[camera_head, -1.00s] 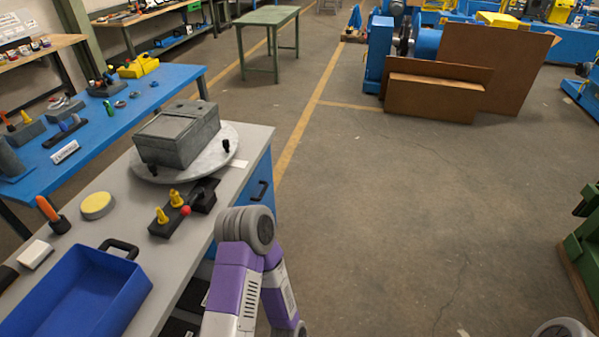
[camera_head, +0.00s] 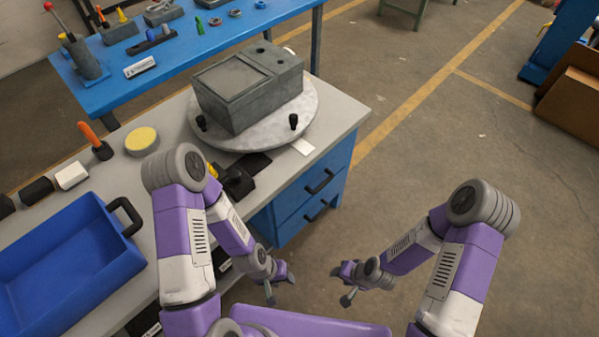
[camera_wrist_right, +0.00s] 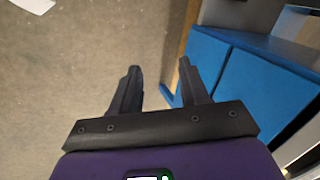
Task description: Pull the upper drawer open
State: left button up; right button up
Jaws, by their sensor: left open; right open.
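The upper drawer (camera_head: 295,202) is the top blue front in the cabinet under the grey bench, with a black bar handle (camera_head: 320,182). It looks closed. A lower drawer (camera_head: 292,228) with a like handle (camera_head: 316,211) is under it. My left gripper (camera_head: 282,285) is open and empty, in front of the cabinet and nearer to me, apart from the handles. My right gripper (camera_head: 342,284) is open and empty, to the right of the left one. In the right wrist view its two fingers (camera_wrist_right: 158,85) are spread over bare floor, with blue cabinet panels (camera_wrist_right: 245,85) at the right.
On the grey bench (camera_head: 345,112) a grey box (camera_head: 248,88) sits on a round plate (camera_head: 270,130). A blue tray (camera_head: 62,262) lies at the bench's left. My left arm partly covers a black fixture (camera_head: 240,182). The floor (camera_head: 440,150) right of the cabinet is clear.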

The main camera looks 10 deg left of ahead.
jog(key=w+a+f+m+t+b, duration=0.1)
jog(key=w+a+f+t+b, duration=0.15)
jog(key=w, duration=0.45)
jog(key=w+a+f+m+t+b, duration=0.2)
jog(key=w+f+t, duration=0.1)
jog(key=w, duration=0.3)
jog(key=m+t+h+b, duration=0.2)
jog(key=m+t+b, duration=0.4)
jog(key=m+t, duration=0.25)
send_near(324, 183)
jog(key=w+f, duration=0.2)
jog(key=w, duration=0.1)
jog(key=b+x, duration=0.1)
jog(key=x, duration=0.1)
jog(key=b+x, duration=0.1)
jog(key=x, duration=0.3)
jog(key=shift+w+a+r+b, duration=0.15)
jog(key=shift+w+a+b, duration=0.2)
jog(key=shift+b, duration=0.05)
grip_shut()
